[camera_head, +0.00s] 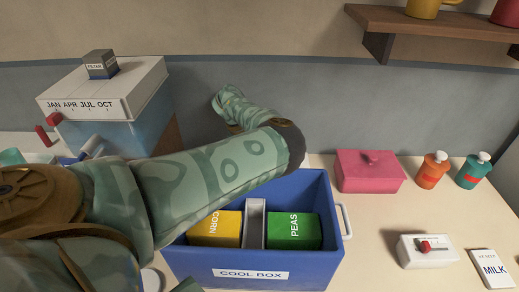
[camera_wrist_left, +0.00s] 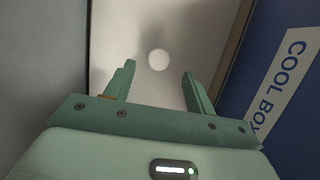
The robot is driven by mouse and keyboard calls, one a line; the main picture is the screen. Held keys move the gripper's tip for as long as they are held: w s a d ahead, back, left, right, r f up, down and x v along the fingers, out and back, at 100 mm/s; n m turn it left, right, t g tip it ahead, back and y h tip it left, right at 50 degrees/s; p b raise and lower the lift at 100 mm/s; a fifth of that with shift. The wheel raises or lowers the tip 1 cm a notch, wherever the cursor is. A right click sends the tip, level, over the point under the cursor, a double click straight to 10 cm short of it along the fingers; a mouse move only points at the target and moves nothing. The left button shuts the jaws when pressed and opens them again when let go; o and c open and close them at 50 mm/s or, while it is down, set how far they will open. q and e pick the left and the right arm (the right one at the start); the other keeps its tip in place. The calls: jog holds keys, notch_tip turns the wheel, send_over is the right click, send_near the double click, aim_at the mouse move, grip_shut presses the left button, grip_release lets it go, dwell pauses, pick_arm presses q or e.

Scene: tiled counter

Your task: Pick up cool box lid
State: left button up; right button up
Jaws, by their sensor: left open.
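The blue cool box (camera_head: 255,263) stands open on the counter, its side label facing me. My left gripper (camera_wrist_left: 158,80) shows in the left wrist view, open, with nothing held between its fingers. Beyond the fingers is a pale flat panel with a round white spot (camera_wrist_left: 159,60), which may be the lid and its knob; I cannot tell for sure. The cool box wall (camera_wrist_left: 300,100) is to the right of the fingers. In the head view my left arm covers the box's left rear, and the gripper is not clearly visible. My right gripper is out of view.
Inside the box are a yellow corn pack (camera_head: 215,230), a grey divider (camera_head: 254,224) and a green peas pack (camera_head: 293,232). To the right are a pink lidded box (camera_head: 368,177), two bottles (camera_head: 432,170), a white switch box (camera_head: 428,251) and a milk card (camera_head: 491,268). A filter machine (camera_head: 110,90) stands behind left.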

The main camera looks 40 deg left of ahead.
pick_arm(q)
jog(key=b+x, duration=0.2)
jog(key=x, duration=0.3)
jog(key=shift+a+f, duration=0.1)
jog(key=shift+f, duration=0.15)
jog(key=shift+w, duration=0.1)
jog(key=shift+r, duration=0.15)
jog(key=shift+c, duration=0.8)
jog(key=c, duration=1)
jog(key=shift+r, duration=0.1)
